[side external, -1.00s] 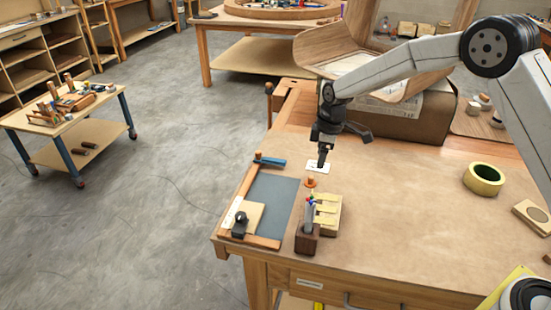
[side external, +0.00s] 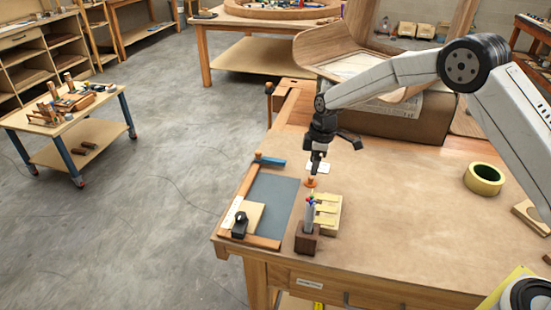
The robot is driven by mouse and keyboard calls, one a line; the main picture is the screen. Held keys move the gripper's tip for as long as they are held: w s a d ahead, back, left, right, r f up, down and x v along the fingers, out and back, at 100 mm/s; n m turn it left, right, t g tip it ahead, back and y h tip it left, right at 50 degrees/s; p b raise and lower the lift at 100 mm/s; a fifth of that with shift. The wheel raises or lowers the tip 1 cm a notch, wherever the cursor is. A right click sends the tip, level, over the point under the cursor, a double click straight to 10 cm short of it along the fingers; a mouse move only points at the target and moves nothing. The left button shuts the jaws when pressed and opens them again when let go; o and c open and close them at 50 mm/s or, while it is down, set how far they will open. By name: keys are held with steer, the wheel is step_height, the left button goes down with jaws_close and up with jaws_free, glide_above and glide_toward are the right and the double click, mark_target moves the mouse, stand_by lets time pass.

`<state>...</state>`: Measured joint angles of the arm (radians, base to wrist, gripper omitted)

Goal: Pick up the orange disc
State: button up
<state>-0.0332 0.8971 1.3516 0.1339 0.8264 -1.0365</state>
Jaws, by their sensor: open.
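The orange disc (side external: 310,182) is small and sits on the workbench, just behind the pens and the yellow-topped wooden block. My gripper (side external: 315,172) points down and is open and empty. Its fingertips appear just above the disc and slightly to its right in the picture. They hide little of the disc; the exact height gap cannot be told from this view.
A dark wooden pen holder (side external: 306,240) and a wooden block with yellow strips (side external: 328,212) stand in front of the disc. A framed grey mat (side external: 272,203) lies left. A tape roll (side external: 484,179) sits right; the bench between is clear.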

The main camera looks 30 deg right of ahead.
mark_target(311, 177)
steer(key=shift+a+f, duration=0.15)
steer(key=shift+f, duration=1.15)
steer(key=shift+a+f, duration=0.1)
steer(key=shift+f, duration=1.2)
jaws_close()
